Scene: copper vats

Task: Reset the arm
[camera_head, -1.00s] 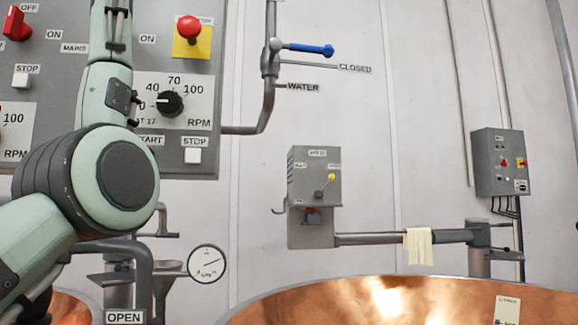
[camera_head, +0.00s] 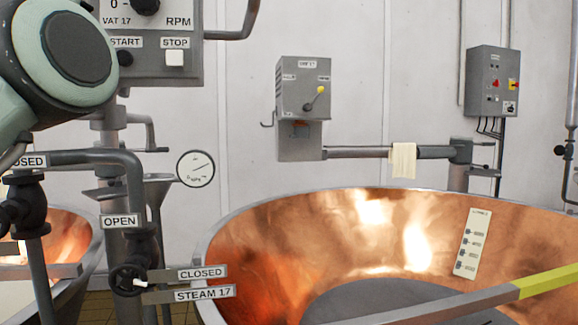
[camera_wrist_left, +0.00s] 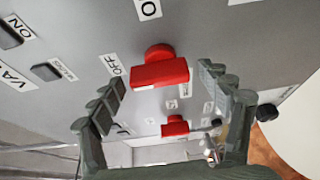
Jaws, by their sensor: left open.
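My left arm (camera_head: 75,50) fills the upper left of the head view. Its gripper is outside that view. In the left wrist view my left gripper (camera_wrist_left: 161,85) is open, its fingers spread to either side with nothing held between them. A red switch knob (camera_wrist_left: 160,69) on the grey control panel (camera_wrist_left: 60,30) shows between the fingers, and a second red knob (camera_wrist_left: 175,126) shows farther along. I cannot tell whether the fingers touch the panel. My right gripper is not in view.
A copper vat (camera_head: 285,235) with a metal rim takes up the lower right. Steam pipes with a valve (camera_head: 128,279) stand at lower left, near a round gauge (camera_head: 195,168). A cloth (camera_head: 403,160) hangs on a wall pipe.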

